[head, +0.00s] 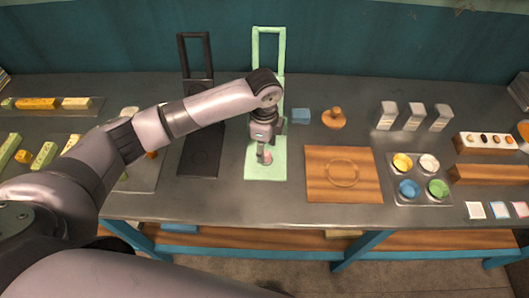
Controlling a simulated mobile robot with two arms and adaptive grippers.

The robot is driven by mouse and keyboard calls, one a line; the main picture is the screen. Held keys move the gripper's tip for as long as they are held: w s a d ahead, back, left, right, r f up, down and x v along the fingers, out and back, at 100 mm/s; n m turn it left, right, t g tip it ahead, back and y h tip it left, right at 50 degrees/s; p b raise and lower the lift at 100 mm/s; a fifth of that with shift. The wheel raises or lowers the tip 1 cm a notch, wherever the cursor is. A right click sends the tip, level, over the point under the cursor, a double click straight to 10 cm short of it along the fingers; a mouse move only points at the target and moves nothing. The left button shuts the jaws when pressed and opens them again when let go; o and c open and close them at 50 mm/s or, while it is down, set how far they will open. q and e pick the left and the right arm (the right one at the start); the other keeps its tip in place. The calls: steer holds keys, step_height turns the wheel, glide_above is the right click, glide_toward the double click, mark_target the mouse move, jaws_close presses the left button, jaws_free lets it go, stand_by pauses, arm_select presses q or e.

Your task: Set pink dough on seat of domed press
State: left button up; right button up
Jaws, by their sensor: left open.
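A small piece of pink dough (266,157) shows at the fingertips of my left gripper (264,153), over the seat of the mint-green press (252,172). The left gripper points down and is open around or just above the dough. I cannot tell whether the dough touches the seat. A black press (200,158) with a similar upright frame stands to the left. My arm hides part of both presses, and no dome can be made out on either. My right gripper is out of view.
A wooden board with a ring mark (320,190) lies right of the mint press. Behind it are a blue block (301,116) and a wooden knobbed piece (334,120). A tray of coloured cups (421,174) and several cartons (414,116) stand further right.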

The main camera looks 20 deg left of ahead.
arm_select(q)
step_height(320, 180, up, 9)
steer(key=b, duration=0.1)
steer(key=shift+s+f, duration=0.1)
steer(key=shift+s, duration=0.05)
stand_by(0.5)
